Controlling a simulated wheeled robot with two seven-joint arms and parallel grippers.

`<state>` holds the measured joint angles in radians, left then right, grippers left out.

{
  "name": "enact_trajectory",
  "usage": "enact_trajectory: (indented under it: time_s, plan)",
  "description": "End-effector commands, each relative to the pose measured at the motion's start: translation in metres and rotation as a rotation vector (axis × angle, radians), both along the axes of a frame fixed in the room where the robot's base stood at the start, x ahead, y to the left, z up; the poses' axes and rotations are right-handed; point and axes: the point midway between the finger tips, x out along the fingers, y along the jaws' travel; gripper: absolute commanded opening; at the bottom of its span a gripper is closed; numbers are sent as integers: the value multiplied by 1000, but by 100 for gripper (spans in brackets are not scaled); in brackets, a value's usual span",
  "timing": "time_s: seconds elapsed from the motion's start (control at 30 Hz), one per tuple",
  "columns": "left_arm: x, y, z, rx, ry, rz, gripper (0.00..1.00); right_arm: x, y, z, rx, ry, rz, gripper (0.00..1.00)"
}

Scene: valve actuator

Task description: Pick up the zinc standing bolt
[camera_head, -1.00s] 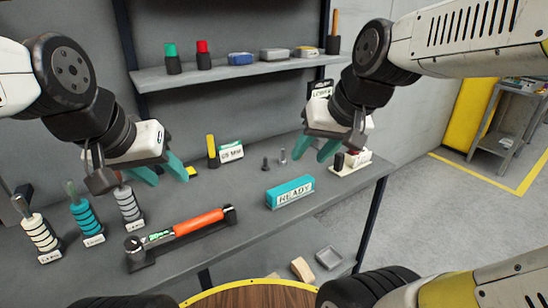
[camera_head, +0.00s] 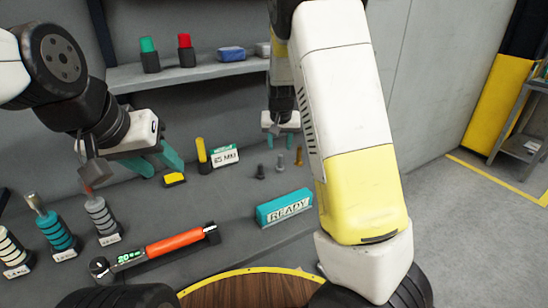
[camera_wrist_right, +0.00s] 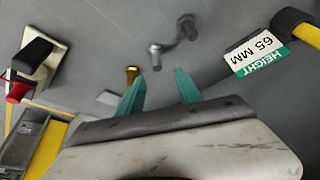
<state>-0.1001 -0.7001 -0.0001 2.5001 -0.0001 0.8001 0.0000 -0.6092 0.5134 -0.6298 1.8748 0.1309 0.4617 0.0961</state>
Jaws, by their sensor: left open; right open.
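The zinc bolt (camera_head: 280,163) stands upright on the grey bench, between a dark bolt (camera_head: 260,172) and a brass bolt (camera_head: 299,156). In the right wrist view the zinc bolt (camera_wrist_right: 155,56) is just beyond my right fingertips, roughly in line with the gap between them, with the brass bolt (camera_wrist_right: 131,75) beside one fingertip and the dark bolt (camera_wrist_right: 187,27) farther off. My right gripper (camera_head: 281,143) is open and empty behind the bolts in the head view; the wrist view also shows it (camera_wrist_right: 160,80). My left gripper (camera_head: 158,163) is open and empty over the bench's left part.
A teal READY block (camera_head: 285,208) lies in front of the bolts. A height sign (camera_head: 224,156) stands to their left. An orange-handled torque tool (camera_head: 172,243) and ringed posts (camera_head: 55,230) are at front left. A shelf (camera_head: 190,74) runs above. My right arm hides the bench's right part.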

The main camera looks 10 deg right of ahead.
Motion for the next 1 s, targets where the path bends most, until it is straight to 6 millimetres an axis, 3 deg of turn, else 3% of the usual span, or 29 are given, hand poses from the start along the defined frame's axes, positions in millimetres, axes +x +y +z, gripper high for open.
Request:
enact_trajectory:
  time_s: [0.5, 0.83, 0.87, 1.0]
  plan:
    - [0, 0, 0, 0, 0, 0, 45, 19, -8, -64, -3, 2, -3, 42]
    - [0, 0, 0, 0, 0, 0, 45, 23, -7, -72, -2, 0, 0, 42]
    - [0, 0, 0, 0, 0, 0, 45, 23, -7, -72, -2, 0, 0, 40]
    - [0, 0, 0, 0, 0, 0, 45, 23, -7, -72, -2, 1, -1, 12]
